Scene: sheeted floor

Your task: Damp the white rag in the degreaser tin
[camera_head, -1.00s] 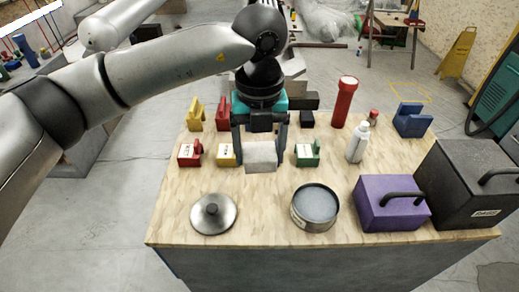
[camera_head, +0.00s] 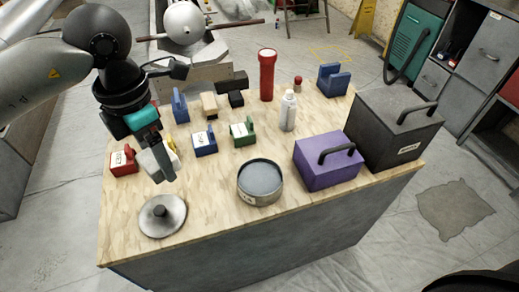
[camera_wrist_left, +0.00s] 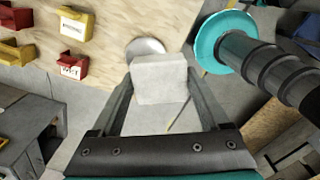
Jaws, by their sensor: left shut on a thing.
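My left gripper (camera_head: 158,166) is shut on the white rag (camera_head: 149,161), a folded pale block. It holds the rag near the left side of the bench, behind the metal lid. The wrist view shows the rag (camera_wrist_left: 160,78) between both fingers. The degreaser tin (camera_head: 259,197) is round and metal, open at the top, with a grey surface inside. It stands right of the gripper, apart from the rag. The round lid (camera_head: 170,221) with a dark knob lies left of the tin. My right gripper is not in view.
A purple box (camera_head: 322,170) and a black box (camera_head: 385,138) stand right of the tin. A white spray bottle (camera_head: 288,112) and a red flashlight (camera_head: 267,77) stand behind. Several small coloured holders, one red (camera_head: 121,164), are around the gripper. Bench is clear between lid and tin.

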